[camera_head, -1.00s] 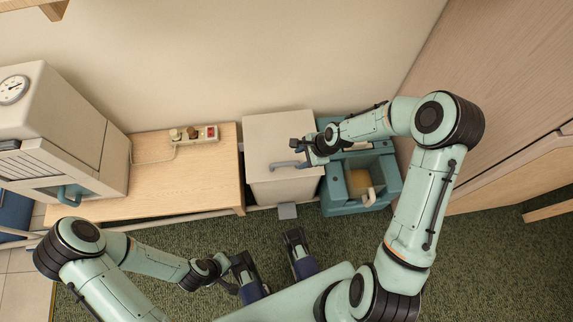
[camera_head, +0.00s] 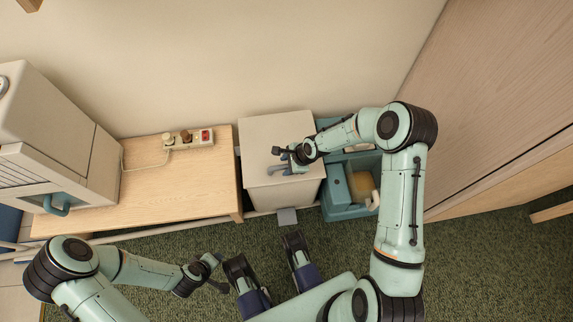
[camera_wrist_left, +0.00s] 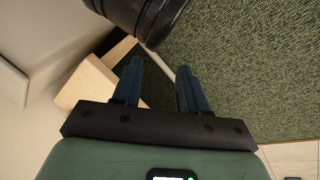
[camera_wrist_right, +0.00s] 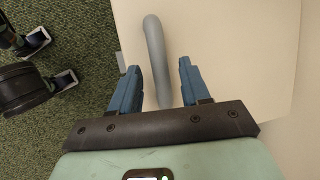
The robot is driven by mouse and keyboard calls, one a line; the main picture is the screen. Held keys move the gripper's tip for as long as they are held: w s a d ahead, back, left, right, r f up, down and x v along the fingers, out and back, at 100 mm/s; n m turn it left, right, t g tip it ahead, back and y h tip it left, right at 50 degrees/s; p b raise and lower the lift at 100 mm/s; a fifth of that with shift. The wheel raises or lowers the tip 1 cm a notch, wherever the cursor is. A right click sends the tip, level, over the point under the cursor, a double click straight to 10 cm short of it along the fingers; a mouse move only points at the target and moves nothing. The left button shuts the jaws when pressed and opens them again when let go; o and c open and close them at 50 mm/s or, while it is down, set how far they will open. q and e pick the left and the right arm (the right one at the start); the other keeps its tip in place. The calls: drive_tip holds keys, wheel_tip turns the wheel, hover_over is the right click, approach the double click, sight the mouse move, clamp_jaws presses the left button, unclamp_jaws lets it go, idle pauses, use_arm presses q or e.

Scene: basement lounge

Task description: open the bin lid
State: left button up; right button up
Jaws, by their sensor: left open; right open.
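The bin is a cream box (camera_head: 262,135) with a flat lid, standing against the wall in the head view. A grey curved handle (camera_wrist_right: 153,40) is on its lid and also shows in the head view (camera_head: 279,170). My right gripper (camera_wrist_right: 159,66) is open over the lid, with the handle running between its fingers in the right wrist view. I cannot tell whether the fingers touch it. A grey pedal (camera_head: 287,216) sits at the bin's foot. My left gripper (camera_wrist_left: 160,75) is open and empty, low over the floor, away from the bin.
A wooden bench (camera_head: 180,185) with a power strip (camera_head: 190,139) stands left of the bin, with a cream appliance (camera_head: 60,150) on it. A teal machine (camera_head: 338,200) stands close to the bin's right. A wood panel (camera_head: 490,100) bounds the right. Green carpet (camera_head: 185,240) is open in front.

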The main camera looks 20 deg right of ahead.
use_arm(q)
drive_tip(key=shift+w, duration=0.1)
use_arm(e)
drive_tip(key=shift+f, duration=0.15)
drive_tip(key=shift+c, duration=0.3)
clamp_jaws()
drive_tip(key=shift+w+r, duration=0.2)
drive_tip(key=shift+r, duration=0.3)
use_arm(q)
drive_tip(key=shift+s+d+r+g+p, duration=0.2)
drive_tip(key=shift+s+r+p, duration=0.1)
drive_tip(key=shift+s, duration=0.2)
drive_tip(key=shift+s+d+r+g+p, duration=0.1)
drive_tip(key=shift+s+d+r+p, duration=0.2)
drive_tip(key=shift+s, duration=0.15)
drive_tip(key=shift+s+d+r+g+p, duration=0.15)
drive_tip(key=shift+s+r+p, duration=0.15)
drive_tip(key=shift+s, duration=0.2)
use_arm(e)
drive_tip(key=w+d+r+g, duration=0.1)
drive_tip(key=w+r, duration=0.3)
drive_tip(key=r, duration=0.2)
drive_tip(key=w+d+r+g+y, duration=0.1)
drive_tip(key=w+r+g, duration=0.1)
drive_tip(key=w+r, duration=0.2)
drive_tip(key=shift+w+d+r+m+g, duration=0.3)
drive_tip(key=shift+r+m, duration=0.1)
drive_tip(key=shift+r, duration=1.1)
